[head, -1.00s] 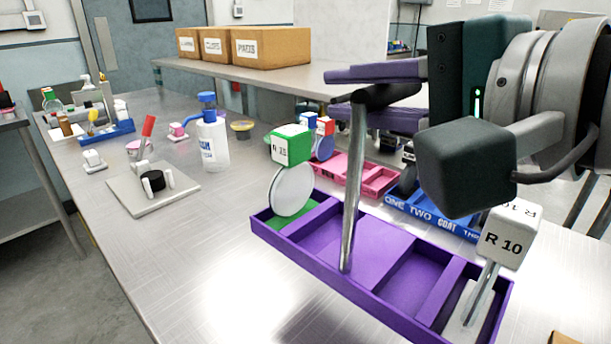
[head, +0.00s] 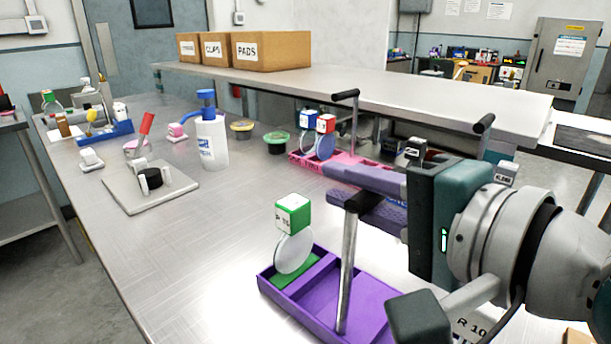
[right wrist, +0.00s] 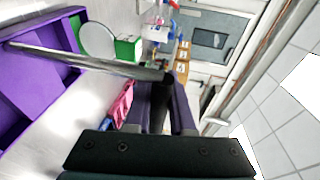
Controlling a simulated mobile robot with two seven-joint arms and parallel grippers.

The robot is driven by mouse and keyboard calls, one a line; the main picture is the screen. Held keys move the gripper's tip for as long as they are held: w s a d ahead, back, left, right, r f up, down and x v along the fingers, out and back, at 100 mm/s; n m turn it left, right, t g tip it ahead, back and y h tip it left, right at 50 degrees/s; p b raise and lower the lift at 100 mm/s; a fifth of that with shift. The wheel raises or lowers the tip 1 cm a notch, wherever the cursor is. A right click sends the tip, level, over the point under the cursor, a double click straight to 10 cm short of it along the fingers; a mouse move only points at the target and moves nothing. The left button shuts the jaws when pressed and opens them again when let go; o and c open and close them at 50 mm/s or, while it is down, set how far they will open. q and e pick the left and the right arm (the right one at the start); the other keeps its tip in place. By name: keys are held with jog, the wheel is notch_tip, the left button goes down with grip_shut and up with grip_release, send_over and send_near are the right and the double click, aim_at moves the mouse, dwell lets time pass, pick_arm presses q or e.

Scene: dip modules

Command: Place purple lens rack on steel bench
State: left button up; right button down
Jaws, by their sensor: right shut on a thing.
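The purple lens rack (head: 332,290) is at the lower middle of the head view, over the steel bench (head: 170,265). It carries a round pale lens (head: 294,252) with a green and white label block (head: 293,212) in its left end. A metal post (head: 347,270) rises from it to a black grip. My right gripper (head: 352,190) is shut on that grip from the right. The wrist view shows the rack (right wrist: 22,75) at the left. My right arm hides the rack's right end. I cannot tell whether its underside touches the bench. My left gripper is not in view.
A pink rack (head: 303,160) stands behind my right gripper. A white bottle (head: 213,150), a plate with a black disc (head: 150,195) and a blue tray (head: 105,134) stand farther left. A raised shelf (head: 400,90) runs behind. The bench's front left is clear.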

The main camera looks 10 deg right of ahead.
jog(key=c, duration=1.2)
grip_release()
jog(key=shift+f, duration=0.1)
jog(key=shift+c, duration=0.2)
jog(key=o, duration=0.5)
jog(key=shift+r+v, duration=0.2)
jog(key=shift+v, duration=5.85)
jog(key=shift+a, duration=0.1)
